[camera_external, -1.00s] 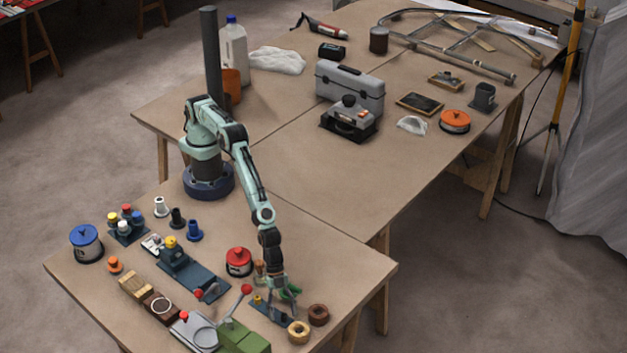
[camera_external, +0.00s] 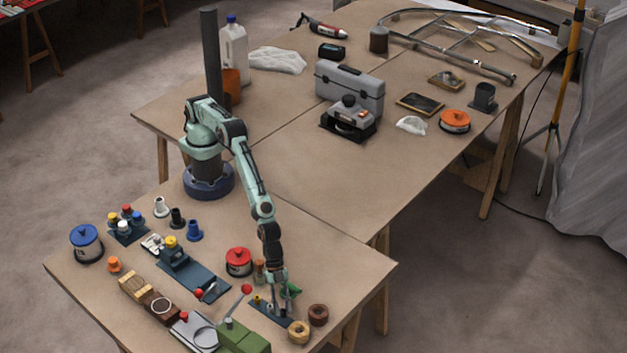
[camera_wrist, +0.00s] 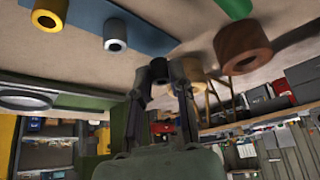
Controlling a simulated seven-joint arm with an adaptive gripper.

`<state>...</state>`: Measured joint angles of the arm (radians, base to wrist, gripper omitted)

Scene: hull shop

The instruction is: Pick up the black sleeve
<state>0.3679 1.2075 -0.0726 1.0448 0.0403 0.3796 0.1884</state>
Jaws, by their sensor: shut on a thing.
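My gripper (camera_external: 279,308) points down over the blue plate (camera_external: 266,312) at the front right of the near table. In the wrist view my gripper (camera_wrist: 160,75) is shut on a small dark round piece, the black sleeve (camera_wrist: 160,89), between its fingertips. The sleeve is too small and covered to make out in the external view. A yellow sleeve (camera_wrist: 47,14) and a grey-blue sleeve (camera_wrist: 116,36) stand on the blue plate in the wrist view. I cannot tell whether the held sleeve touches the plate.
A tan ring (camera_external: 299,332) and a brown ring (camera_external: 318,315) lie right of my gripper. A green piece (camera_external: 291,290) is close behind it. A green block (camera_external: 245,339) with a lever and a red pot (camera_external: 239,262) stand to the left. A black flanged piece (camera_external: 177,218) stands farther back.

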